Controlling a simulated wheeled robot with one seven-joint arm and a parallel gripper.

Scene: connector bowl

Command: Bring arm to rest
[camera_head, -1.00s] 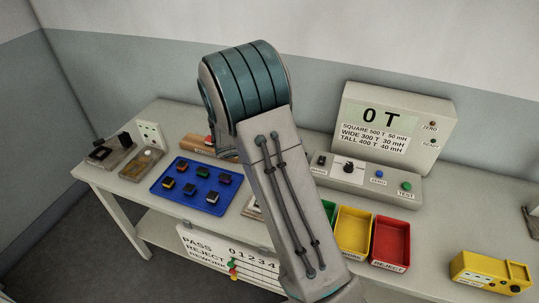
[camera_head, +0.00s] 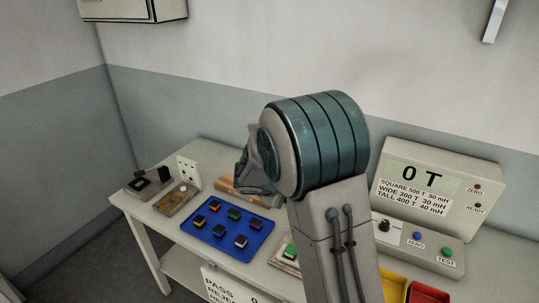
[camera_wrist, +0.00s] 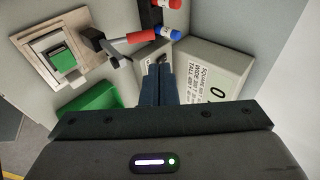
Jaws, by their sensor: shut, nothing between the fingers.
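My arm stands in front of the bench in the head view, its teal joint high and its grey link below. My gripper is hidden behind it there. In the wrist view my gripper (camera_wrist: 158,88) has its dark fingers together with nothing between them. Beyond the fingertips is the grey meter box (camera_wrist: 212,85), which also shows in the head view (camera_head: 430,190), reading 0 T. No contact between fingers and box is clear.
A blue tray (camera_head: 227,251) holds several small connectors on the bench. A fixture with a green block (camera_wrist: 64,61), a red-handled lever (camera_wrist: 140,37) and a green bin (camera_wrist: 97,99) lie left of the fingers. Yellow and red bins (camera_head: 428,294) stand at the front right.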

